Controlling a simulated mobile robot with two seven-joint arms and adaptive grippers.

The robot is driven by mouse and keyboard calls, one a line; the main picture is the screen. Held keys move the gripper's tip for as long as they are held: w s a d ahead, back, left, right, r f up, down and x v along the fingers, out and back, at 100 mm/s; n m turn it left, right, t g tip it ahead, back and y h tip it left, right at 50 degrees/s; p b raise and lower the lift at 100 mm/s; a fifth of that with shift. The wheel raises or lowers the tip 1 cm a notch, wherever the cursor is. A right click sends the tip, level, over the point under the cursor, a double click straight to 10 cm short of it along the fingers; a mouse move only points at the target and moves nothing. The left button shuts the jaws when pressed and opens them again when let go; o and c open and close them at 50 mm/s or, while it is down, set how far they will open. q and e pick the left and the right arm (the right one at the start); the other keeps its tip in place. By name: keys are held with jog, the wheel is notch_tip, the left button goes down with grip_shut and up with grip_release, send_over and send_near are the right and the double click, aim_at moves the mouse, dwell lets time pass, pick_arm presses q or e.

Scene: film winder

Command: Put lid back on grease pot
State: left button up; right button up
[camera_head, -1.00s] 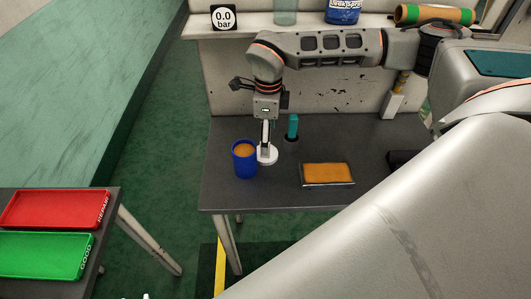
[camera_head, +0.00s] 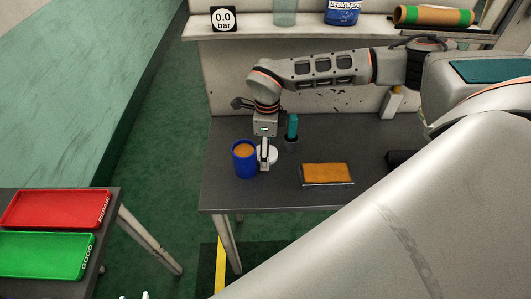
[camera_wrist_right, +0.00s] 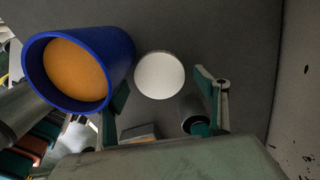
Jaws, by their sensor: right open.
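The blue grease pot (camera_head: 237,166) stands upright and open on the dark bench, with orange grease inside. In the right wrist view the pot (camera_wrist_right: 122,58) is at the upper left. The round white lid (camera_head: 273,153) lies on the bench just right of the pot, partly hidden by my gripper in the head view. My right gripper (camera_head: 264,162) points down over the lid, close to the pot. In the wrist view the lid (camera_wrist_right: 160,75) shows beyond and between the open fingers, one on each side. The gripper is empty.
A teal-handled tool (camera_head: 292,126) stands in a dark round holder behind the lid. A flat tray with an orange surface (camera_head: 327,173) lies to the right. Red (camera_head: 55,208) and green (camera_head: 45,254) trays lie on a separate table at left. The bench front is clear.

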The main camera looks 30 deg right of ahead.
jog(key=c, duration=0.9)
jog(key=shift+r, duration=0.2)
jog(key=shift+s+a+r, duration=0.1)
jog(key=shift+r, duration=0.1)
notch_tip(320, 180, up, 11)
jog(key=s+a+b, duration=0.2)
jog(key=s+a, duration=0.3)
jog(key=s, duration=0.3)
jog(key=s+a+b, duration=0.1)
jog(key=s+a, duration=0.4)
jog(key=s, duration=0.4)
jog(key=shift+a+b, duration=0.15)
jog(key=shift+b, duration=0.2)
jog(key=shift+w+f, duration=0.1)
